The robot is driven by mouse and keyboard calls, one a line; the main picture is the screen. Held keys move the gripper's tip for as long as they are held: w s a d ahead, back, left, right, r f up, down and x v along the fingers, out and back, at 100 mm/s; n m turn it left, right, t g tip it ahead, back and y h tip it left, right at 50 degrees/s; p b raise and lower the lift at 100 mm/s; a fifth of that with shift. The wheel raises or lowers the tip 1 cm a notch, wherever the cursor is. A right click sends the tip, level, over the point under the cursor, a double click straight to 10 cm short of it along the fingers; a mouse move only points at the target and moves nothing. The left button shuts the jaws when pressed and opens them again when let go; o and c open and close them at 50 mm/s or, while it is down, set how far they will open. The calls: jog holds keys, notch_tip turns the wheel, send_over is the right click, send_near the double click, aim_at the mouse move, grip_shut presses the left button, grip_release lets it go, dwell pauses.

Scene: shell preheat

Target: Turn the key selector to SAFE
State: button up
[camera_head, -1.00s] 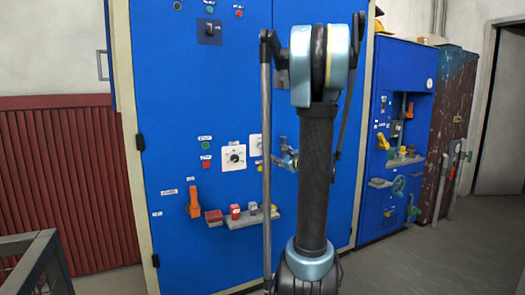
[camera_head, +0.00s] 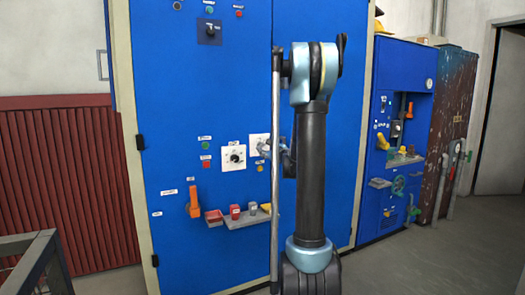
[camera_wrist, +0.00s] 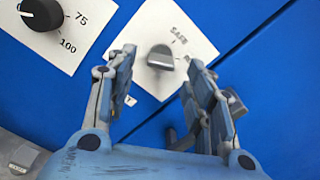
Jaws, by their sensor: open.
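The key selector (camera_wrist: 160,58) is a grey knob on a white plate on the blue cabinet. In the wrist view, SAFE is printed above and right of it, and a second label at its right is partly hidden by a finger. The knob's grip lies roughly crosswise in the picture, not aimed at SAFE. My gripper (camera_wrist: 158,66) is open, with one finger on each side of the knob in the picture. I cannot tell whether they touch it.
A black dial (camera_wrist: 41,14) marked 75 and 100 sits left of the selector. An orange handle (camera_head: 194,203) and a small shelf (camera_head: 246,221) with red items are lower on the cabinet. A cabinet seam runs close right of the selector.

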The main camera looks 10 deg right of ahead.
aim_at(261, 146)
jog(key=shift+x, duration=1.7)
